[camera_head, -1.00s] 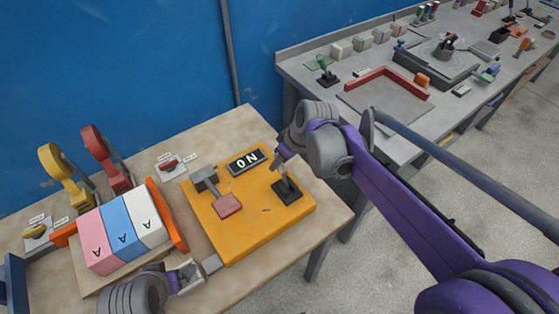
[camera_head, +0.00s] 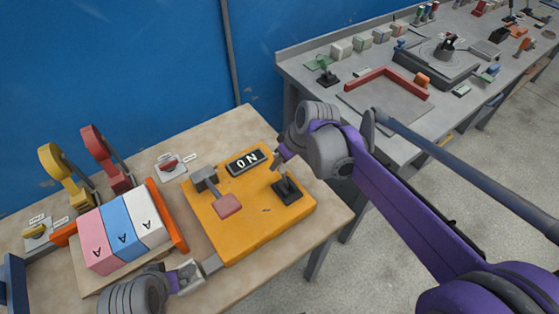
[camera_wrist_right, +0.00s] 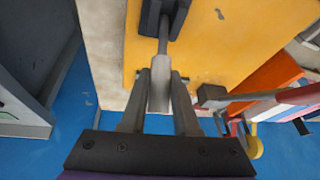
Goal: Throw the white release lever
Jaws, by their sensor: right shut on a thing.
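The release lever (camera_head: 283,178) stands on a black base on the orange panel (camera_head: 262,227). Its pale grey-white handle (camera_wrist_right: 160,88) shows between my fingers in the right wrist view, with the black base (camera_wrist_right: 162,18) beyond it. My right gripper (camera_head: 277,160) is shut on the handle's upper end; in the wrist view it also shows (camera_wrist_right: 159,88). My left gripper (camera_head: 200,272) is low in the head view, by the panel's near left corner. Whether its fingers are open or shut is unclear.
A grey block with a pink plate (camera_head: 228,205) and a dark display (camera_head: 245,162) sit on the panel. Pink, blue and white blocks (camera_head: 122,230) stand left of it, with yellow (camera_head: 58,165) and red (camera_head: 98,145) levers behind. A grey workbench (camera_head: 300,75) stands behind right.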

